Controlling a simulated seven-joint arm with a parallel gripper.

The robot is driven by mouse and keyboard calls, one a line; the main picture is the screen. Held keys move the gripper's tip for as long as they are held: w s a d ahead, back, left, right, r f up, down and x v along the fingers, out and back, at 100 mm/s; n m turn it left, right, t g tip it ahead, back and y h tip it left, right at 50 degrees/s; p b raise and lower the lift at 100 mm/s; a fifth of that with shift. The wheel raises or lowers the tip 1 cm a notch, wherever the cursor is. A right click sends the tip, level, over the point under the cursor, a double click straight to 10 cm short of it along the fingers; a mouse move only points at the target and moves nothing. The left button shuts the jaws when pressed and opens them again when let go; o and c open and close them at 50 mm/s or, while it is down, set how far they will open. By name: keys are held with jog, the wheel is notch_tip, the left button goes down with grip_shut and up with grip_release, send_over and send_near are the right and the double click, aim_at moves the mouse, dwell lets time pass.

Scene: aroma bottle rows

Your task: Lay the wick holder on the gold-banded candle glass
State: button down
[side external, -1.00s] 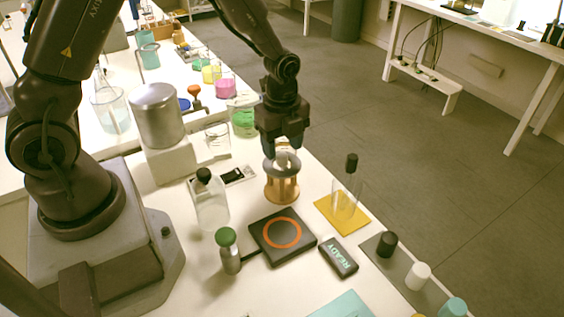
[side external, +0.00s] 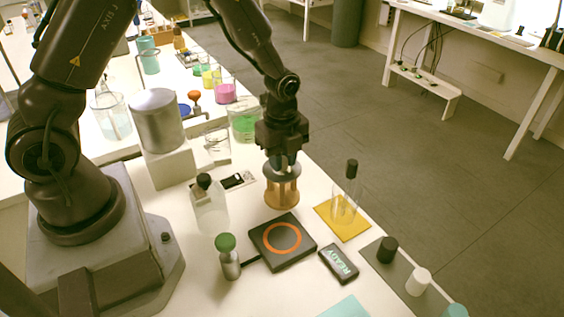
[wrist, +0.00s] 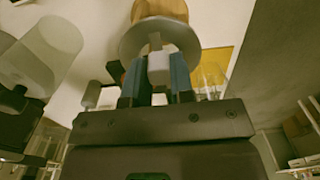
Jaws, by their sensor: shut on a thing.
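The wick holder looks like a pale grey disc (side external: 272,171) with a white upright block (wrist: 159,68). My gripper (side external: 283,164) points down over it, and its blue fingers are shut on the block in the wrist view. The disc (wrist: 135,38) is level at the top of a round tan stand (side external: 282,194); I cannot tell whether it still touches it. I cannot make out a gold band on any glass. A clear glass vessel (side external: 344,208) with a black-topped piece stands on a yellow mat (side external: 328,219), right of the stand.
A black pad with an orange ring (side external: 257,245) lies in front of the stand. Near it are a clear bottle (side external: 211,214), a green-capped bottle (side external: 230,264) and a READY box (side external: 338,264). Several caps sit on a grey strip (side external: 404,286) at the right table edge.

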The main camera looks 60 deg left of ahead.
notch_tip(320, 180, up, 9)
jog(key=shift+a+f, duration=0.1)
jog(key=shift+a, duration=0.05)
jog(key=w+a+f, duration=0.1)
jog(key=w+a, duration=0.6)
jog(key=a, duration=0.3)
jog(key=shift+w+a, duration=0.15)
jog(key=shift+a, duration=0.2)
jog(key=shift+f, duration=0.4)
dwell(0.9)
jog(key=shift+f, duration=0.45)
jog(key=shift+f, duration=0.25)
jog(key=shift+f, duration=0.75)
jog(key=shift+f, duration=0.3)
dwell(0.5)
